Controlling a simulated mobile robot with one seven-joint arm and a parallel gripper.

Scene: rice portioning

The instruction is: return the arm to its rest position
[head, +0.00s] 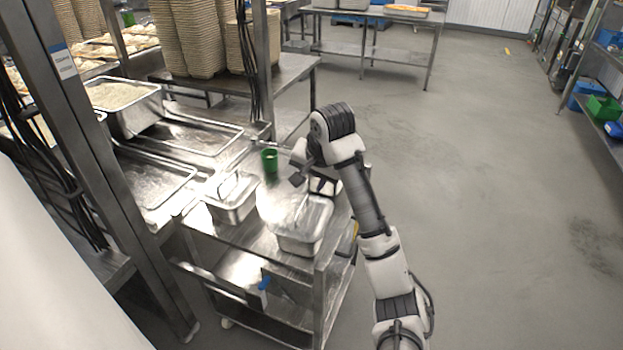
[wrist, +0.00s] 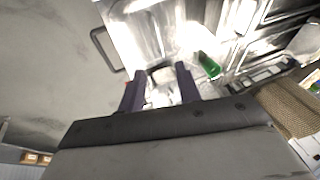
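My arm reaches up from the bottom of the head view and bends over the steel cart (head: 240,235). My gripper (head: 299,181) is small and partly hidden by the arm there, above the cart top near two steel pans. In the wrist view, the two dark fingers of my gripper (wrist: 160,76) stand apart. A pale patch shows between them, and I cannot tell what it is; no held object is clear.
A green cup (head: 269,161) stands on the steel surface left of my gripper. Steel pans (head: 232,198) (head: 304,226) sit on the cart. A rice-filled container (head: 123,97) and stacked bowls (head: 190,40) are further left. A post (head: 265,70) rises behind. Floor at right is clear.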

